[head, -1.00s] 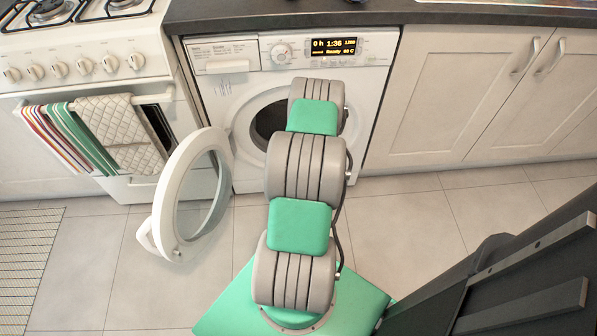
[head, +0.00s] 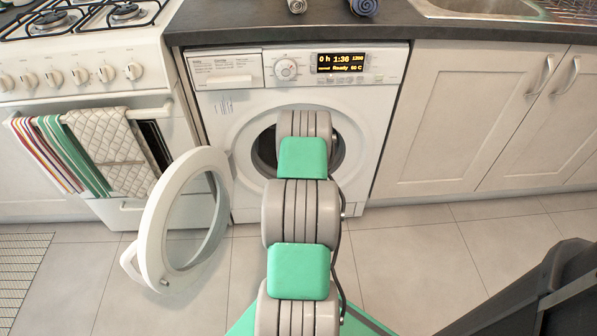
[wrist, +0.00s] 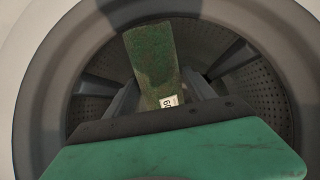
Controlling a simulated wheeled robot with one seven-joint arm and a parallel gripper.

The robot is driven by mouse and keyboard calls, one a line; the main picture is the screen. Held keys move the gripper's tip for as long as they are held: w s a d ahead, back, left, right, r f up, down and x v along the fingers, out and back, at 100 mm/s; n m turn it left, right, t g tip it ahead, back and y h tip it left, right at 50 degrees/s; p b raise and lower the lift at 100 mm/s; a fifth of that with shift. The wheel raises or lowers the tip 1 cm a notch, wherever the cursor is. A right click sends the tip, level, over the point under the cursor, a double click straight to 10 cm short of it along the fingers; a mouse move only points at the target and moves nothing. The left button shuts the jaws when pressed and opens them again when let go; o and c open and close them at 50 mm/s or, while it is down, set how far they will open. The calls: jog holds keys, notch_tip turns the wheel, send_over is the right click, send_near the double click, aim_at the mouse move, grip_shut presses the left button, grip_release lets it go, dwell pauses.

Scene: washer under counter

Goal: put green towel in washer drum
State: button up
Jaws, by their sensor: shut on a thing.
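The green towel (wrist: 153,58) shows in the wrist view as a narrow folded strip with a small white label. My gripper (wrist: 160,92) is shut on it, with dark fingers on both sides. The towel is in front of the dark, perforated washer drum (wrist: 258,85), framed by the grey door seal; how deep it sits I cannot tell. In the head view the washer (head: 225,125) has its round door (head: 152,235) swung open to the left. My arm covers much of the drum opening there, and the gripper and towel are hidden.
A stove (head: 85,75) with striped and quilted cloths on its rail stands left of the washer. Two rolled cloths, one grey (head: 297,5) and one blue (head: 364,7), lie on the counter. White cabinets (head: 440,120) are at right.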

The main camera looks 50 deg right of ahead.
jog(key=w+d+f+b, duration=0.1)
jog(key=w+d+b, duration=0.4)
jog(key=d+b, duration=0.1)
jog(key=shift+f+b, duration=0.15)
jog(key=shift+b, duration=0.3)
jog(key=o, duration=1.5)
jog(key=shift+c, duration=0.2)
jog(key=o, duration=0.4)
jog(key=shift+o, duration=0.2)
jog(key=shift+a, duration=0.15)
